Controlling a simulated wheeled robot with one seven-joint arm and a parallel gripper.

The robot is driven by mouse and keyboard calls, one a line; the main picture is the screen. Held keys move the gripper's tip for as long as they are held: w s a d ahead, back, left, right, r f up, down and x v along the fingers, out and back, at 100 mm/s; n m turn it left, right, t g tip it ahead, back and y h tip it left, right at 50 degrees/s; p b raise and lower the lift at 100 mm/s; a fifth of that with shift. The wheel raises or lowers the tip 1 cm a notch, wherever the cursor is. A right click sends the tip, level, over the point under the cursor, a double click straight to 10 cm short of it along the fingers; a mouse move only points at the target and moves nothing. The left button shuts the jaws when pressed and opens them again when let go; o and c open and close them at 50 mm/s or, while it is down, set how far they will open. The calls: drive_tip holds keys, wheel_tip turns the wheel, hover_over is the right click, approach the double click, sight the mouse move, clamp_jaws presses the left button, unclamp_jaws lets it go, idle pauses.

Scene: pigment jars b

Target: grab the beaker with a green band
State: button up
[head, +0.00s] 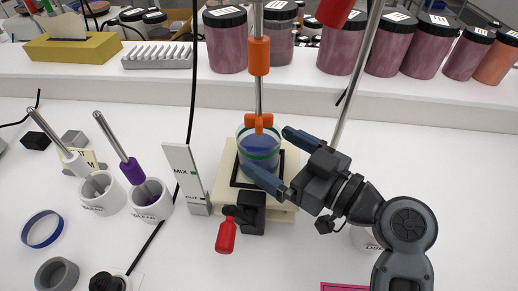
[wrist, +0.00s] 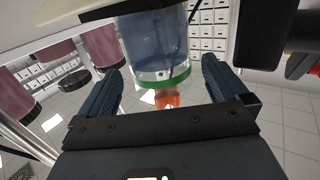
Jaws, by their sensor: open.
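The beaker with a green band (head: 258,158) is clear with blue contents and stands on a stand with a cream base (head: 228,190), under an orange-fitted stirrer rod (head: 260,122). In the wrist view the beaker (wrist: 155,45) appears with its green band (wrist: 165,80) between the fingers. My gripper (head: 282,157) is open, coming from the right, with one finger behind the beaker and one in front of it in the head view. The wrist view also shows my gripper's two blue fingers (wrist: 160,85) on either side. Whether they touch the glass I cannot tell.
A red-handled clamp (head: 226,235) sticks out at the stand's front. A MIX/OUT panel (head: 187,178) stands to its left. White pots (head: 150,202) with tools stand further left. A slanted metal rod (head: 358,75) passes behind my gripper. Jars (head: 225,40) line the back shelf.

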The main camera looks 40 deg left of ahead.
drive_tip(key=shift+a+f, duration=0.1)
drive_tip(key=shift+a, duration=1.25)
drive_tip(key=shift+c, duration=0.3)
drive_tip(key=c, duration=1.2)
